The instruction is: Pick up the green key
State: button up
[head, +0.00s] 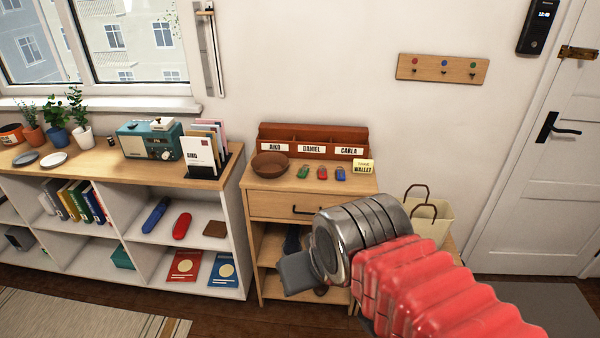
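The green key (303,172) lies on top of the small wooden cabinet (290,184), leftmost in a row of three. The red key (322,173) is in the middle and the blue key (341,173) is on the right. My gripper (296,273) is in front of the cabinet, lower in the picture than the keys and apart from them. Only a grey end part of it shows beyond the metal wrist, so its opening is hidden. I see nothing held in it.
A brown bowl (270,165) stands just left of the green key. A reddish-brown organizer (312,138) with name labels stands behind the keys. A yellow note (363,166) is at the right. A white shelf unit (232,240) adjoins on the left.

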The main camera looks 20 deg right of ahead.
aim_at(302, 171)
jog(key=i, duration=1.45)
jog(key=z, duration=0.05)
